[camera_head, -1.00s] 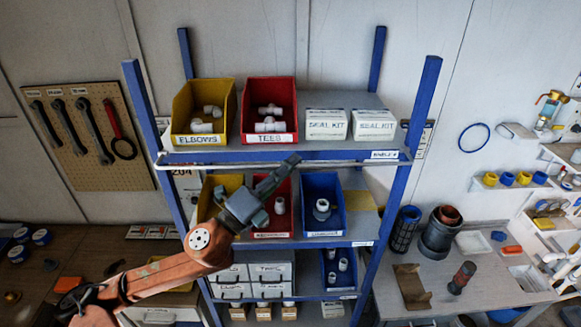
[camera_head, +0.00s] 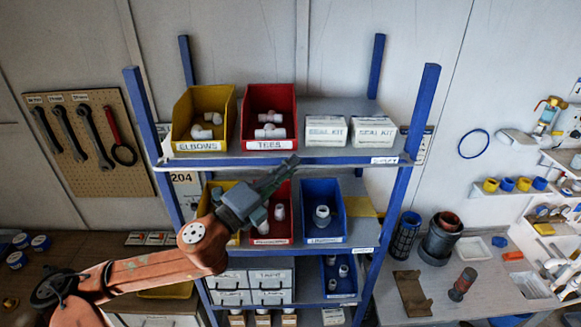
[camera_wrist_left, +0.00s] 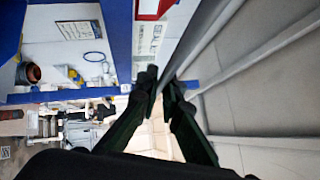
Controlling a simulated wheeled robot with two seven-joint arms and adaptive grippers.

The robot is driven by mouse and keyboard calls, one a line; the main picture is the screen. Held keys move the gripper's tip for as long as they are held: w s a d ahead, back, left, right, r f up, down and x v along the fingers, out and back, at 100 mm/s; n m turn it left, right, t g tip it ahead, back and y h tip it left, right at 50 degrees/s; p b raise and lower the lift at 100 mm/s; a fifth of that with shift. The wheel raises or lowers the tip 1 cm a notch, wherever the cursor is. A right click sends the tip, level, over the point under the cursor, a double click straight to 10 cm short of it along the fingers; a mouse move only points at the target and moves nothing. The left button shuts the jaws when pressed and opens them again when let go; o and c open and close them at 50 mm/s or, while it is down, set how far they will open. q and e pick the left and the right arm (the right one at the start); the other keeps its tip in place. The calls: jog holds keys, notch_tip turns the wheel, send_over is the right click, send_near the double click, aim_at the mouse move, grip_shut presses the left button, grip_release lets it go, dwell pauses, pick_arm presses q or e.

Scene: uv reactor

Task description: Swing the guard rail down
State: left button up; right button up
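The guard rail (camera_head: 230,164) is a thin pale bar along the front of the top shelf of a blue rack, near the height of that shelf's edge. My left gripper (camera_head: 288,163) reaches up from the lower left, its dark fingertips at the rail near its middle. In the left wrist view, a long pale bar (camera_wrist_left: 205,38), likely the rail, runs from the fingertips (camera_wrist_left: 161,80) toward the upper right. The fingertips are close together with a narrow gap; whether they grip the bar is unclear. My right gripper is not in view.
The top shelf holds a yellow elbows bin (camera_head: 198,146), a red tees bin (camera_head: 269,145) and white seal kit boxes (camera_head: 326,131). Bins, including a blue one (camera_head: 323,240), fill the shelf below. Blue posts (camera_head: 422,100) flank the rack. A workbench (camera_head: 470,297) stands at right.

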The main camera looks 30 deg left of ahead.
pick_arm(q)
jog(key=o, duration=0.5)
jog(key=shift+c, duration=0.2)
jog(key=shift+s+a, duration=0.1)
